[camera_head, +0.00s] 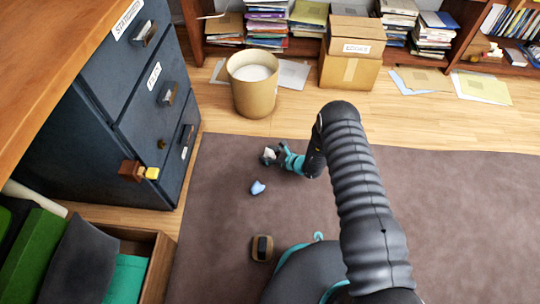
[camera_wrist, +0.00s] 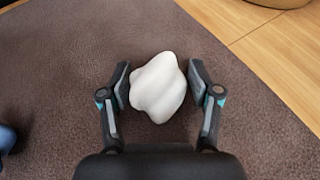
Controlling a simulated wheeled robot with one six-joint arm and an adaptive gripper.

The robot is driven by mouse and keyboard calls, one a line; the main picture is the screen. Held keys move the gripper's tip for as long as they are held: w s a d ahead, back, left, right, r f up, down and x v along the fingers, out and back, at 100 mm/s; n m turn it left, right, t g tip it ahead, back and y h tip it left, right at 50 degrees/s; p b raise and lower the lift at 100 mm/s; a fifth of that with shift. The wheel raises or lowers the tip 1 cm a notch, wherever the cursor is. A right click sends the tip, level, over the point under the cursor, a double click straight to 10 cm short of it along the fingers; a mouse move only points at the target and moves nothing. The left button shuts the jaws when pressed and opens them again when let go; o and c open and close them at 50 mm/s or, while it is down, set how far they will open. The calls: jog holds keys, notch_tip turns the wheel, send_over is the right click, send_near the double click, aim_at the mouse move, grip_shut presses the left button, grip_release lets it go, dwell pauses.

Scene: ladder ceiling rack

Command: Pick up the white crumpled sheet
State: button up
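The white crumpled sheet (camera_wrist: 158,87) is a small rounded lump lying on the brown carpet. In the wrist view it lies between the two fingers of my gripper (camera_wrist: 160,90). The fingers stand apart on either side, with the left one very close to it and a narrow gap on the right. In the head view my gripper (camera_head: 270,156) is low over the carpet, and the white sheet (camera_head: 268,153) shows only partly at its fingertips.
A blue crumpled lump (camera_head: 258,187) lies nearby on the carpet (camera_head: 220,220). A dark-topped tan object (camera_head: 262,248) lies closer. A tan bin (camera_head: 254,95) stands on the wood floor beyond, and a blue drawer cabinet (camera_head: 100,130) stands left. Open carpet lies to the right.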

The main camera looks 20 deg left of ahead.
jog(key=c, duration=0.5)
jog(key=shift+r, duration=0.15)
